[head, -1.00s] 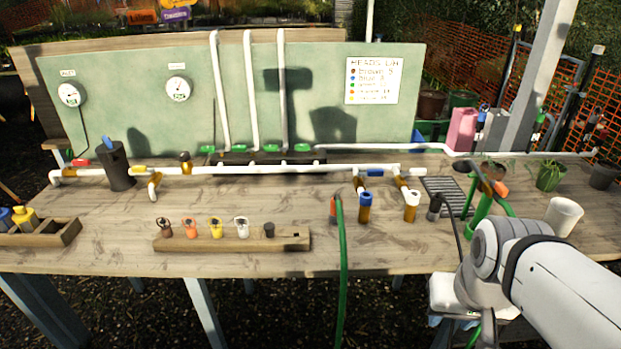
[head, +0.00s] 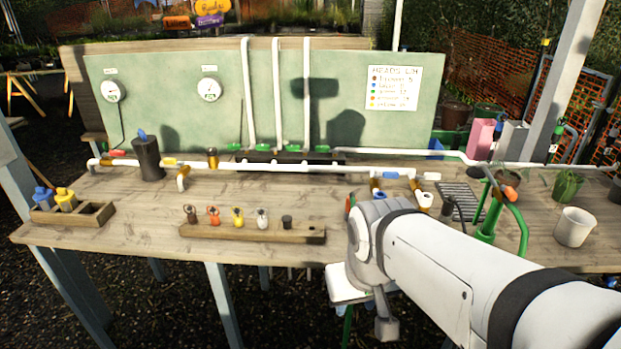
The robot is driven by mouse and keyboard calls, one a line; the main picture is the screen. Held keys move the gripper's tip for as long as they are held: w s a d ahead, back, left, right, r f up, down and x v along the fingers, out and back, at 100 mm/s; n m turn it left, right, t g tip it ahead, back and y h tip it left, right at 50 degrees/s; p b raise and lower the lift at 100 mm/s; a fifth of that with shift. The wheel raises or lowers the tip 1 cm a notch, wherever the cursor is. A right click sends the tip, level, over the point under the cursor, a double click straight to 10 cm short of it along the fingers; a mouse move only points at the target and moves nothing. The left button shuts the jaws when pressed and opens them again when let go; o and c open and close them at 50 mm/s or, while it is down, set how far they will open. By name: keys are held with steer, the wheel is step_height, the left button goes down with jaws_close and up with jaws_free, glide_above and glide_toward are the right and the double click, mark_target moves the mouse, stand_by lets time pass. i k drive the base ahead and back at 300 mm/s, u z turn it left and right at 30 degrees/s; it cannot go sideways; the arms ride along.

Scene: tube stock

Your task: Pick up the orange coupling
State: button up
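An orange piece (head: 349,204) stands on the bench just left of my arm's rounded joint and is mostly hidden by it. Another orange piece (head: 509,192) shows at the green standpipe (head: 486,232) on the right. An orange-topped head (head: 213,215) stands in the front wooden rack (head: 250,232). My arm reaches in from the lower right, in front of the bench edge. My gripper's fingers do not show, so whether they hold anything is hidden.
The bench (head: 130,208) carries white pipework (head: 300,167) along its back. A white pot (head: 574,227) stands at right. The bench between the front rack and pipework is clear.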

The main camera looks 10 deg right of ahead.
mark_target(352, 194)
steer(key=z, duration=0.05)
steer(key=i, duration=1)
steer(key=u, duration=0.05)
